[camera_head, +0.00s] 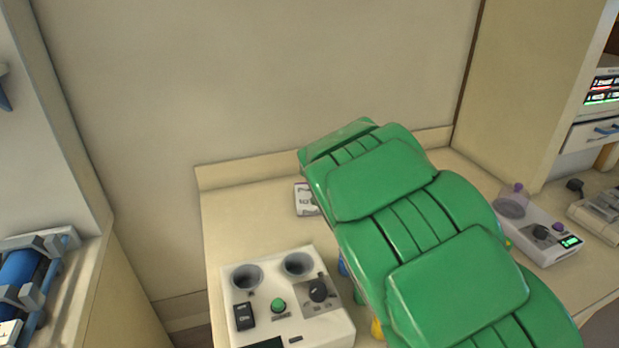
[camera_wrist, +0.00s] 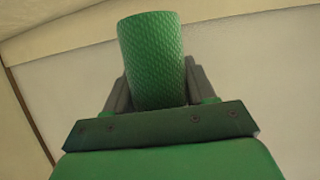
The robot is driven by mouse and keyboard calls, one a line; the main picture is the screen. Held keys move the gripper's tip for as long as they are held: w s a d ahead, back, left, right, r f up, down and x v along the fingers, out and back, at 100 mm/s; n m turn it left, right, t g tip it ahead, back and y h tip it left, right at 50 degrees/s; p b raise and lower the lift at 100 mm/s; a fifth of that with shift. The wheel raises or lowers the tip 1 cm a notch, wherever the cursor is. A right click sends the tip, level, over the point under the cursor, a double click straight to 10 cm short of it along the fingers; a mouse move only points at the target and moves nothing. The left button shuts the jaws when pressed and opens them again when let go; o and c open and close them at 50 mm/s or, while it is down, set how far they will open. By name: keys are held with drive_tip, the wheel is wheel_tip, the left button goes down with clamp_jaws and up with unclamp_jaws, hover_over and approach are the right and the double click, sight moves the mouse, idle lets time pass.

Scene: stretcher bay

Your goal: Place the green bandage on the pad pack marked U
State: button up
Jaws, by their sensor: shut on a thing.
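The green bandage (camera_wrist: 151,45) is a textured green roll, seen in the wrist view. My gripper (camera_wrist: 158,82) is shut on it, with one dark finger on each side. The roll stands up beyond the fingers, against a plain pale wall. In the head view my green arm covers the middle of the counter and hides both the gripper and the bandage. A small white pack with dark print (camera_head: 305,199) lies on the counter just left of my arm, partly hidden by it. I cannot read its mark. No letter U can be made out.
A white control box (camera_head: 290,310) with two round wells and knobs stands at the counter's front left. Another white device (camera_head: 545,240) with a green display is at right. Small blue and yellow things show beside my arm. The counter's back left (camera_head: 240,215) is clear.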

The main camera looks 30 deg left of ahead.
drive_tip(key=shift+w+a+f, duration=0.55)
drive_tip(key=shift+w+f, duration=0.2)
drive_tip(key=shift+f, duration=0.25)
drive_tip(key=shift+w+a+f, duration=0.5)
drive_tip(key=shift+w+f, duration=0.25)
drive_tip(key=shift+f, duration=0.3)
drive_tip(key=shift+w+a+f, duration=0.55)
drive_tip(key=shift+w+f, duration=0.2)
drive_tip(key=shift+f, duration=1.75)
drive_tip(key=shift+f, duration=0.1)
drive_tip(key=o, duration=1)
drive_tip(key=shift+o, duration=0.2)
